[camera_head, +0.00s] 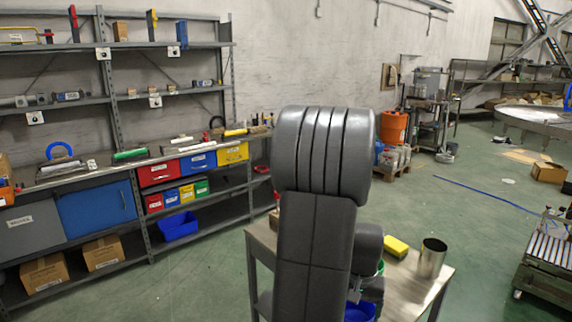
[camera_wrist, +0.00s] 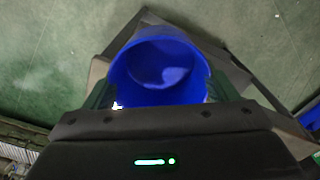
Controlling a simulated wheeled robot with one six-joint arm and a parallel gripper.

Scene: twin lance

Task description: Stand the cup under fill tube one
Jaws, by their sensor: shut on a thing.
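My gripper (camera_wrist: 160,92) is shut on a blue cup (camera_wrist: 160,66), with one finger on each side of its wall. The wrist view looks into the open mouth of the cup, and its inside looks empty. In the head view my arm hides most of the gripper, and a part of the blue cup (camera_head: 360,311) shows at the bottom edge beside the table. I cannot tell whether the cup touches anything below it. I cannot make out fill tube one in either view.
A small table (camera_head: 405,300) stands in front of me, partly behind my arm. It bears a metal can (camera_head: 432,258) and a yellow block (camera_head: 396,247). Shelves with bins (camera_head: 160,175) line the left wall. A slatted stand (camera_head: 545,255) is at right. Green floor between is open.

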